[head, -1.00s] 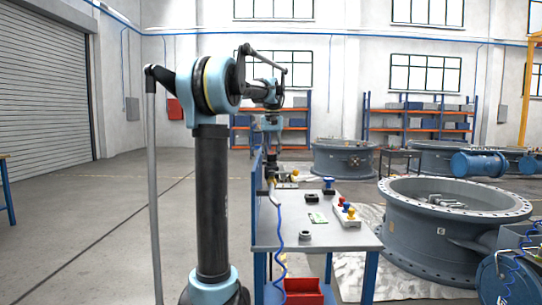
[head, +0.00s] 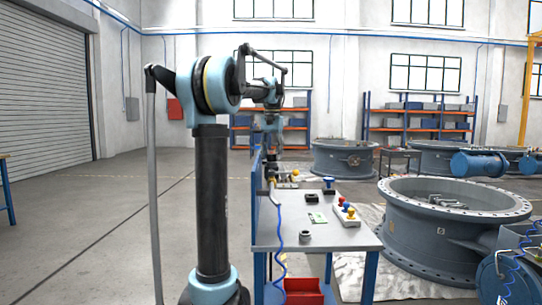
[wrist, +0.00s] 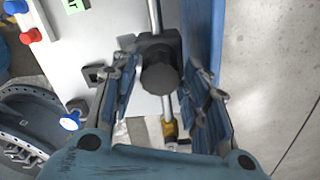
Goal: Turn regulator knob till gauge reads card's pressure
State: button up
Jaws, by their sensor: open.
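A dark round knob (wrist: 160,76) sits on a black regulator body in line with a silver pipe (wrist: 154,18), seen from above in the wrist view. My gripper (wrist: 163,72) is open, with one finger left of the knob and one right of it. Gaps show on both sides of the knob. A green card (wrist: 72,5) lies on the bench at the top left. It also shows in the head view (head: 316,217), but its writing is too small to read. I cannot make out a gauge face or its reading.
The grey bench top (head: 290,238) has a blue panel (wrist: 202,30) close along the right in the wrist view. A yellow fitting (wrist: 170,128) is on the pipe below the knob.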

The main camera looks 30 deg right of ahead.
aim_at(271, 154)
jog(key=shift+r, duration=0.1)
notch_tip(271, 154, up, 12)
dwell(0.5)
dwell(0.5)
jog(key=s+a+f+n+t, duration=0.1)
jog(key=s+a+f+n, duration=0.2)
jog(key=a+f, duration=0.8)
jog(key=s+a+f+n, duration=0.25)
jog(key=a+f, duration=0.35)
jog(key=a, duration=0.9)
jog(key=s+a+f+n, duration=0.1)
jog(key=s+a+f, duration=0.3)
jog(key=f, duration=0.5)
jog(key=s+a+f+n, duration=0.2)
jog(key=s+a+f, duration=0.3)
jog(key=s+f, duration=0.3)
jog(key=s+a+f+n+t, duration=0.1)
jog(key=s+a+f, duration=0.4)
jog(key=f, duration=0.7)
jog(key=shift+s+n, duration=0.45)
jog(key=shift+n, duration=0.1)
jog(key=shift+f, duration=0.1)
